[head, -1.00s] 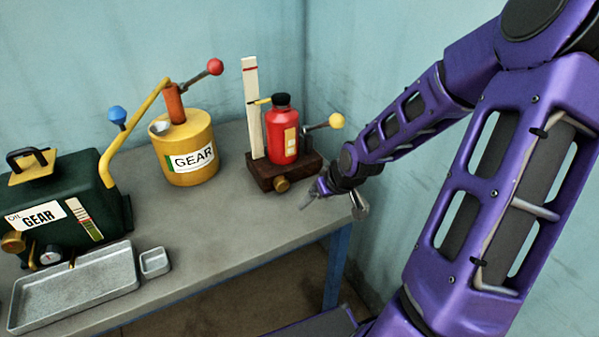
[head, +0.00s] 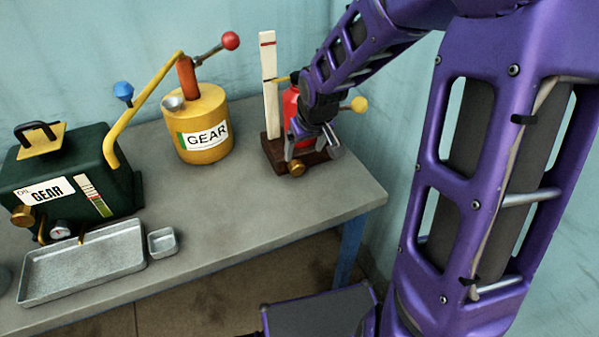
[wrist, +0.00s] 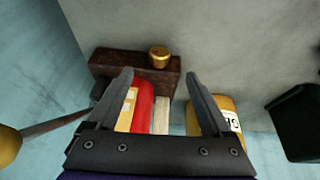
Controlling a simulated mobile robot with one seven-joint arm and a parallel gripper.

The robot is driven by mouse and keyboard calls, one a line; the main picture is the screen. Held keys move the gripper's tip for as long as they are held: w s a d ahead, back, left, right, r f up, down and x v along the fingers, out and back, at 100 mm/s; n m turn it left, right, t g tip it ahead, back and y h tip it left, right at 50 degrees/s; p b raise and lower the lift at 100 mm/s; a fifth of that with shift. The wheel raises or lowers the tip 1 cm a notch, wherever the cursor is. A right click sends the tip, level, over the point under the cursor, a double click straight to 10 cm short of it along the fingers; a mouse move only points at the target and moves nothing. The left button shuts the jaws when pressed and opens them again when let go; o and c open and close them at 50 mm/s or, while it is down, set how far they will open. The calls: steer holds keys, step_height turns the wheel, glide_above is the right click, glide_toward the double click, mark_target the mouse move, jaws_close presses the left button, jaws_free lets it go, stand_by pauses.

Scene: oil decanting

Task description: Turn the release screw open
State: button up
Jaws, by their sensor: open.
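The release screw is a brass knob (head: 295,168) low on the front of the dark brown base (head: 275,151) of the red bottle jack (head: 290,108). My gripper (head: 313,148) is in front of the jack and covers much of it in the head view. In the wrist view the brass knob (wrist: 159,56) lies beyond the gap between the two fingertips, and the red body (wrist: 143,101) shows between the open fingers. My gripper (wrist: 158,76) is open and holds nothing. The knob appears apart from both fingers.
A white upright scale (head: 269,85) stands beside the jack, and a lever with a yellow ball (head: 359,104) sticks out right. A yellow GEAR can (head: 205,145), a green GEAR box (head: 80,170) and metal trays (head: 85,262) are to the left. The table front (head: 270,205) is clear.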

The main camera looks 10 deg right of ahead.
mark_target(299, 169)
steer(key=b+x, duration=0.3)
steer(key=x, duration=0.8)
steer(key=shift+f, duration=0.15)
jaws_close()
steer(key=p, duration=0.3)
steer(key=shift+d+r+y, duration=0.15)
steer(key=shift+r+y, duration=0.15)
steer(key=shift+g+y+p, duration=0.3)
steer(key=shift+p, duration=0.85)
steer(key=shift+d+f+m+y+p, duration=0.15)
steer(key=shift+f+m+y+p, duration=0.15)
steer(key=shift+f+y+p, duration=0.15)
steer(key=shift+y, duration=1.05)
